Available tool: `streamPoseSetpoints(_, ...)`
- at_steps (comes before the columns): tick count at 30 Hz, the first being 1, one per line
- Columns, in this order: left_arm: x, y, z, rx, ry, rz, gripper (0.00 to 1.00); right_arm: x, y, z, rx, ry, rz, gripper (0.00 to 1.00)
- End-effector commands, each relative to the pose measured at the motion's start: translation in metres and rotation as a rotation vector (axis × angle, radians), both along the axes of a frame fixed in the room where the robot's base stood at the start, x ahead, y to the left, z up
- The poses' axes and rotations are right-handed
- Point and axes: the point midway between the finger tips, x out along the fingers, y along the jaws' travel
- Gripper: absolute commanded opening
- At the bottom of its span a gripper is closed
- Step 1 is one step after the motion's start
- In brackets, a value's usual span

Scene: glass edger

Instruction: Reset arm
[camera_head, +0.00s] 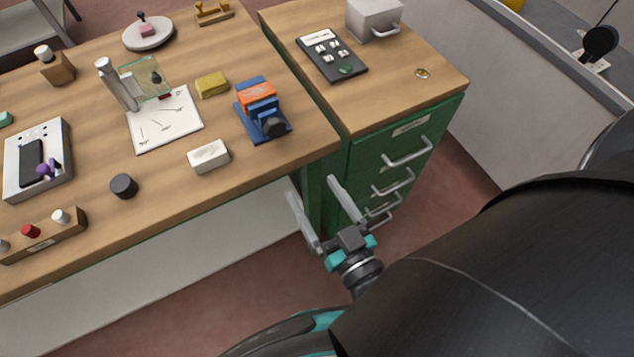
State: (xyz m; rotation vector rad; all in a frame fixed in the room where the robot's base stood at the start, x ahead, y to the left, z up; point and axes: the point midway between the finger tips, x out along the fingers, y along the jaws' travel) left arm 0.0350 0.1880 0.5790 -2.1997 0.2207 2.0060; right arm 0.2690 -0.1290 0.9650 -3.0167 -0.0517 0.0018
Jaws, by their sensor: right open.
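My right gripper (327,211) is open, its two long grey fingers spread apart with nothing between them. It hangs in front of the wooden workbench (262,178) and the green drawer cabinet (366,158), apart from the tabletop in the picture. My right arm, dark and large, fills the lower right of the head view. My left gripper does not show.
The bench bears a blue and orange vise-like device (262,108), a white block (208,157), a yellow sponge-like block (212,84), a dark round puck (124,186) and a marked white sheet (160,120). Cabinet handles (407,152) jut out near my gripper. Reddish floor lies below.

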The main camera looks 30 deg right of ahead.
Motion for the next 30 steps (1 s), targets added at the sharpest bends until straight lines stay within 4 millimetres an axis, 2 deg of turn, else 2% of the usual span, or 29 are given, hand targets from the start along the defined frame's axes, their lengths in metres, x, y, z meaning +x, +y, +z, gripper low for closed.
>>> streamPoseSetpoints(9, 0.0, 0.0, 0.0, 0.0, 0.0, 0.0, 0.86, 0.0, 0.0, -0.001, 0.0, 0.003, 0.0, 0.86)
streamPoseSetpoints(11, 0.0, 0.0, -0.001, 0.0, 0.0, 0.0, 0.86, 0.0, 0.001, -0.008, -0.002, 0.018, 0.004, 0.86)
streamPoseSetpoints(13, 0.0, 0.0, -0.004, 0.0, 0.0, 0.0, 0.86, -0.001, 0.004, -0.027, -0.004, 0.06, 0.015, 0.86)
streamPoseSetpoints(14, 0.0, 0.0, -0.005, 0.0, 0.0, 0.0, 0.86, -0.001, 0.006, -0.039, -0.007, 0.086, 0.022, 0.86)
streamPoseSetpoints(17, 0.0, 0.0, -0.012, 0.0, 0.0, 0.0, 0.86, -0.007, 0.013, -0.094, -0.018, 0.213, 0.053, 0.86)
streamPoseSetpoints(18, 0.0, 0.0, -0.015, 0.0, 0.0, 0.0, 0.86, -0.012, 0.016, -0.121, -0.027, 0.277, 0.068, 0.86)
streamPoseSetpoints(20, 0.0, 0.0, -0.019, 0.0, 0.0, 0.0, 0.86, -0.021, 0.019, -0.161, -0.041, 0.377, 0.092, 0.86)
streamPoseSetpoints(21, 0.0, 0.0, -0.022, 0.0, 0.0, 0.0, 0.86, -0.028, 0.02, -0.187, -0.052, 0.443, 0.106, 0.86)
streamPoseSetpoints(24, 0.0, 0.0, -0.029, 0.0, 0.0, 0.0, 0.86, -0.051, 0.02, -0.247, -0.083, 0.606, 0.14, 0.86)
streamPoseSetpoints(30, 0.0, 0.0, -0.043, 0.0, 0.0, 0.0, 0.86, -0.112, 0.004, -0.351, -0.159, 0.936, 0.193, 0.86)
